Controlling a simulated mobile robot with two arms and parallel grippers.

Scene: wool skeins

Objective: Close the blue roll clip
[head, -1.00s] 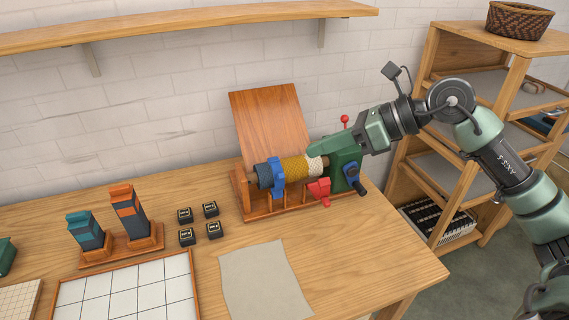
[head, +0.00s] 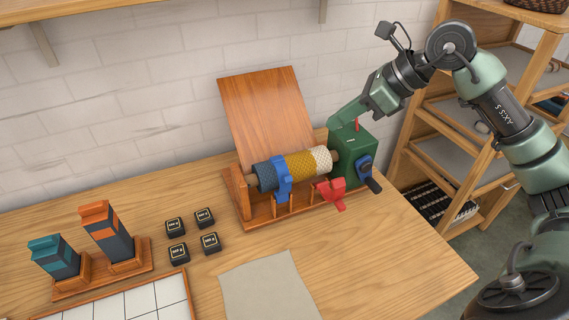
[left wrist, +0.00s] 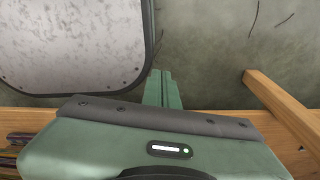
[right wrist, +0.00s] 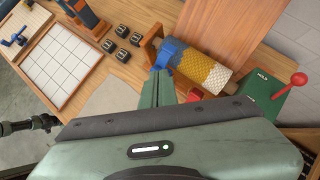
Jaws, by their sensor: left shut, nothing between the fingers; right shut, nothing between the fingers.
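The blue roll clip (head: 283,178) stands up against the front of the banded wool roll (head: 300,168), over its dark blue end. I cannot tell whether it is latched. It also shows in the right wrist view (right wrist: 165,54), just beyond the fingertips. My right gripper (head: 337,122) is shut and empty, above and behind the right part of the winder, near the green gearbox (head: 352,157) and apart from the blue clip. The red clip (head: 331,193) leans outward, away from the roll. My left gripper (left wrist: 162,85) is shut and empty, away from the winder.
A wooden board (head: 268,112) leans up behind the roll. Several small black blocks (head: 178,253), two skein stands and a grid tray (head: 165,302) lie left. A grey cloth (head: 268,285) lies in front.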

